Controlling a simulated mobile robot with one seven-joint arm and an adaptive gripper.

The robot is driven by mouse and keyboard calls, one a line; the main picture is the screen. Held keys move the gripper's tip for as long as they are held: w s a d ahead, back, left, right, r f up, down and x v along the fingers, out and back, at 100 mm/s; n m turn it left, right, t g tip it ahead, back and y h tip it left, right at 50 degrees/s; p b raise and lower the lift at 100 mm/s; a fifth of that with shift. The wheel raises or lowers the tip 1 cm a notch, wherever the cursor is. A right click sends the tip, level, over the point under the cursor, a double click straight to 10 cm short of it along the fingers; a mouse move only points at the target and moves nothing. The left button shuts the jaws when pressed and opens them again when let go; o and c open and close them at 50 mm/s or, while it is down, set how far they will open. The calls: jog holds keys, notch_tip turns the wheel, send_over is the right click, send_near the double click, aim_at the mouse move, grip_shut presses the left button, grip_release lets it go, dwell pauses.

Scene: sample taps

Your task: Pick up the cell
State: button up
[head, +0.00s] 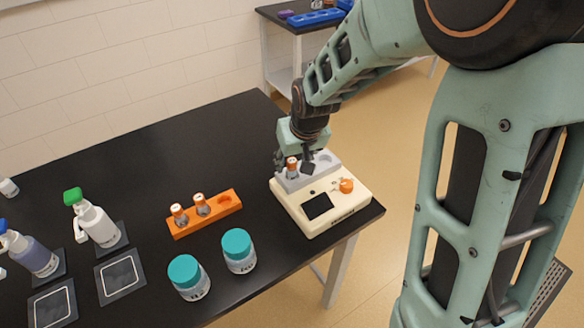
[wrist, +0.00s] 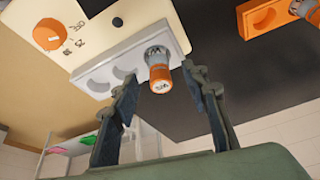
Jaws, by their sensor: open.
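The cell, a small glass vial with an orange cap (head: 292,164), stands in a well of the grey block on the cream instrument (head: 335,216). In the wrist view its orange top (wrist: 160,77) shows between my fingers. My gripper (head: 296,160) is at the block, with its fingers open on either side of the cell. In the wrist view my gripper (wrist: 158,95) shows a gap between each finger and the cell. The cell's lower part is hidden in the block (wrist: 118,62).
Beside the cell are empty wells in the block. The orange rack (head: 206,220) to the left holds two orange-capped vials and one empty hole. Two teal-lidded jars (head: 238,251) stand in front. Spray and squeeze bottles (head: 95,220) stand at the left.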

aim_at(292, 171)
jog(key=shift+x, duration=1.6)
jog(key=shift+c, duration=0.7)
jog(key=c, duration=1)
jog(key=shift+o, duration=0.2)
jog(key=shift+r, duration=0.1)
